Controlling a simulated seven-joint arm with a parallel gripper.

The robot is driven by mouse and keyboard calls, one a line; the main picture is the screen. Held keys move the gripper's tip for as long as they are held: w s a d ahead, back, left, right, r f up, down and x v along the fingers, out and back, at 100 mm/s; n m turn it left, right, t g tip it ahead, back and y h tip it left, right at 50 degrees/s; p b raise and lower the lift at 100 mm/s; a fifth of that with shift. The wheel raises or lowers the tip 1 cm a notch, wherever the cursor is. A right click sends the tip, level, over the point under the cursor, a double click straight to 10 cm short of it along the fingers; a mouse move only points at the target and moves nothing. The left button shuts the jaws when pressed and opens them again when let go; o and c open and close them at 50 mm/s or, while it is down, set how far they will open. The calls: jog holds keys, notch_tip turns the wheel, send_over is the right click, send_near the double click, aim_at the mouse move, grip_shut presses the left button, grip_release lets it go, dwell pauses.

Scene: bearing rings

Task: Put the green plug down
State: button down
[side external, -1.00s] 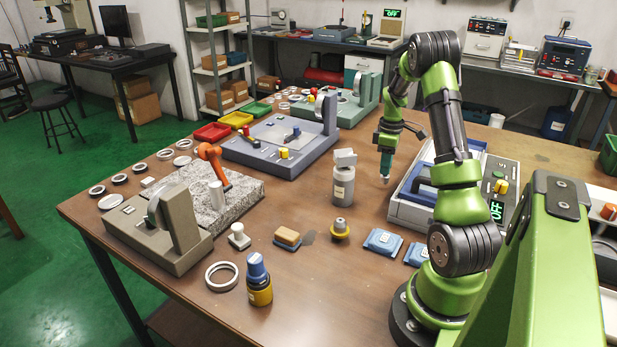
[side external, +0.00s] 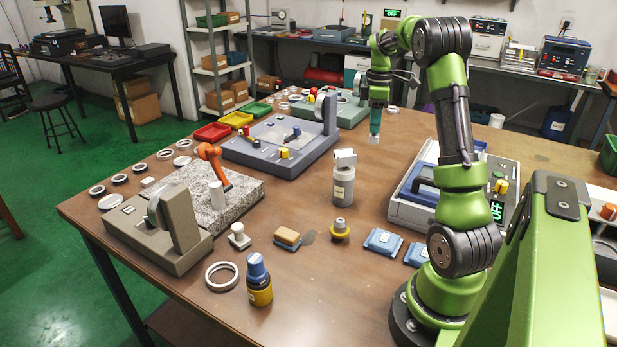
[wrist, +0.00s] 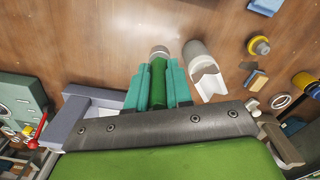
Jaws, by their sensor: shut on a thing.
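My gripper (side external: 375,132) is over the far part of the table, above and behind the grey canister in the side view. In the wrist view its teal fingers (wrist: 158,88) are closed on both sides of the green plug (wrist: 161,82). The plug's pale metallic end (wrist: 159,52) sticks out past the fingertips, over brown tabletop. In the side view only a small pale tip (side external: 374,140) shows below the fingers. The plug appears clear of the table, with its height hard to judge.
The grey canister (side external: 343,187) with a notched top stands nearby; it shows right of the plug in the wrist view (wrist: 206,75). A blue-grey gauge station (side external: 265,155) is to the left. A blue-and-grey case (side external: 410,205) is to the right. Bare tabletop (side external: 385,165) lies between.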

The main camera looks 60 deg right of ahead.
jog(key=w+a+n, duration=1.4)
jog(key=w+a, duration=0.2)
jog(key=shift+m, duration=0.3)
notch_tip(320, 180, down, 15)
jog(key=shift+s, duration=0.1)
jog(key=c, duration=1)
grip_release()
jog(key=shift+f, duration=0.15)
